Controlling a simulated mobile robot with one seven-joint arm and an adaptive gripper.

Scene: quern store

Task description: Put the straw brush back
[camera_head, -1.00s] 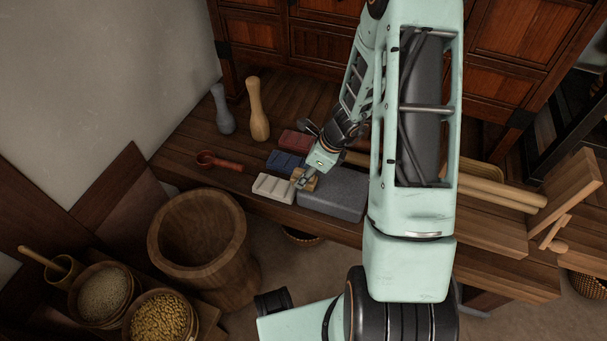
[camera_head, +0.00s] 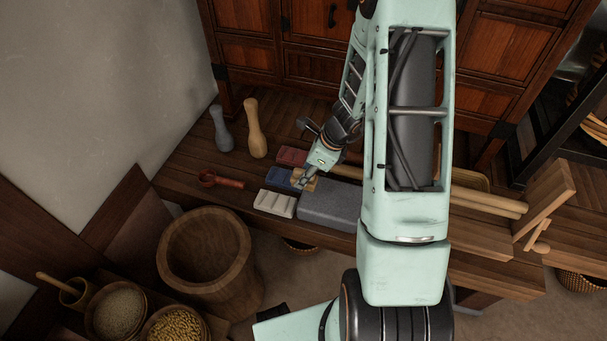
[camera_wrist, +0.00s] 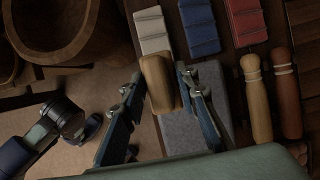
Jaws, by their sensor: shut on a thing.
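My gripper (camera_head: 306,178) is shut on a small tan, wood-coloured piece (camera_wrist: 158,80), which I take to be the straw brush. In the wrist view its rounded end shows between the two fingers; bristles are not visible. In the head view the held brush (camera_head: 303,182) is small and partly covered by the fingers.
A cream block (camera_head: 275,204) and a red block (camera_head: 291,156) flank the blue one. A wooden mortar (camera_head: 207,258) is in front. My arm hides the bench's middle.

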